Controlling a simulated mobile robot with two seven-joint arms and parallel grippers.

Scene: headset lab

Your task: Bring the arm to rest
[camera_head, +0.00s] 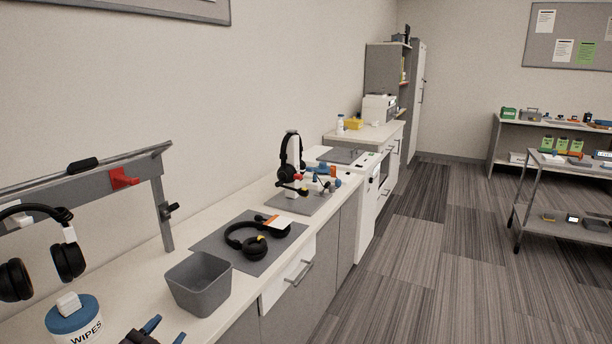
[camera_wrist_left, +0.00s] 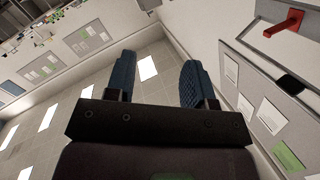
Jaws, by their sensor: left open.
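My left gripper (camera_head: 166,326) shows at the bottom edge of the head view, with two blue fingertips standing apart. It is open and empty. In the left wrist view the same gripper (camera_wrist_left: 158,80) has its blue fingers wide apart with nothing between them, pointing toward the wall and ceiling area. The rest of my left arm is out of the head view. My right gripper is in neither view.
A grey bin (camera_head: 200,284), a blue-lidded wipes tub (camera_head: 74,319) and black headphones on a grey mat (camera_head: 214,257) occupy the counter near the gripper. A grey rack with a red hook (camera_head: 123,178) and hanging headphones (camera_head: 40,252) stands left.

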